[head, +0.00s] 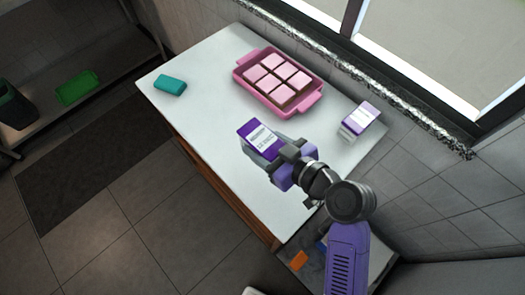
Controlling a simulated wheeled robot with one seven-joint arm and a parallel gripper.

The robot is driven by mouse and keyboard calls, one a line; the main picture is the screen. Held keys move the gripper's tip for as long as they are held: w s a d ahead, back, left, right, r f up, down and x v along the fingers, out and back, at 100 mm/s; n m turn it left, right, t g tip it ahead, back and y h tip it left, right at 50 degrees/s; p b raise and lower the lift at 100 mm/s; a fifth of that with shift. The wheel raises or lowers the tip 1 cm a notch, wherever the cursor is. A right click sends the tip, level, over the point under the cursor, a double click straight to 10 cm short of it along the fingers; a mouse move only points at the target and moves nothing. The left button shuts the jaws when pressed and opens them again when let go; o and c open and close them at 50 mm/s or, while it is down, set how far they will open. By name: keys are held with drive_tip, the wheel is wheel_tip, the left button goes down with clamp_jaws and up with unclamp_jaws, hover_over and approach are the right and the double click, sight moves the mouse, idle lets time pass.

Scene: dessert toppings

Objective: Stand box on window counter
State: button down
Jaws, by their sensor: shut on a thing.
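In the head view, a purple box with a white label (263,136) is between the fingers of my gripper (263,146). My gripper is shut on this box. The box is over the middle of the white counter (200,66) below the window. I cannot tell whether the box touches the counter top. The gripper's fingers hide its lower sides. A second white and purple box (361,118) stands on the counter to the right, near the wall, apart from my gripper.
A pink tray (311,101) holding several pink squares sits at the counter's back edge. A teal block (170,85) lies at the left end. The counter's front left part is clear. A green item (78,88) and a dark bin (14,106) are on a shelf at far left.

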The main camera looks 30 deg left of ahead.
drive_tip(key=shift+f, duration=3.15)
drive_tip(key=shift+f, duration=0.1)
drive_tip(key=c, duration=0.5)
unclamp_jaws()
drive_tip(key=shift+r, duration=0.2)
drive_tip(key=b+v, duration=0.1)
drive_tip(key=v, duration=1.1)
drive_tip(key=shift+f+b, duration=0.15)
drive_tip(key=shift+b, duration=0.2)
